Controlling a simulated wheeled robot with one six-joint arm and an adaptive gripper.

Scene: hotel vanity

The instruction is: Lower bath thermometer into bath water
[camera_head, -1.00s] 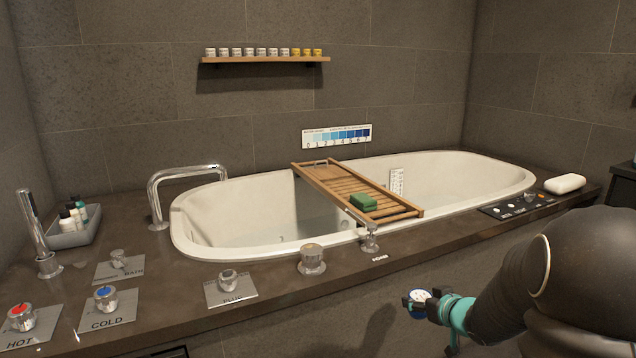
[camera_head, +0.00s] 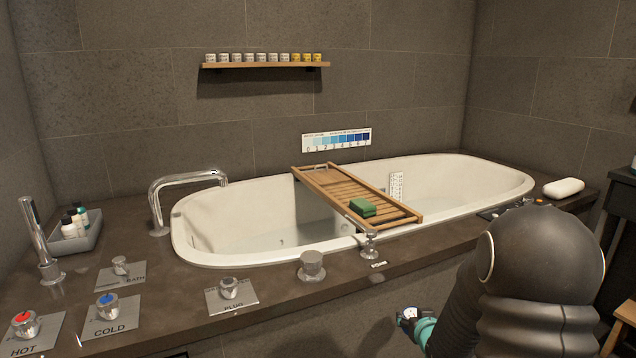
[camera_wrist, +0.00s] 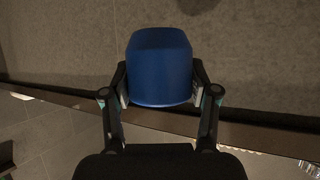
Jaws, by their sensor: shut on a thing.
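The bath thermometer (camera_wrist: 160,68) shows as a blue rounded body between the two fingers of my gripper (camera_wrist: 162,88) in the wrist view. The fingers press on its two sides. In the head view my gripper (camera_head: 408,317) is low in front of the tub's front panel, outside the bath and below the deck edge. Only a small part of the thermometer shows there. The white bathtub (camera_head: 205,253) is set in the dark deck. Pale bath water (camera_head: 262,240) shows inside it, left of the wooden caddy.
Several knobs, including PLUG (camera_head: 229,288), line the front deck. White soap (camera_head: 564,188) lies at right. The water left of the caddy is uncovered.

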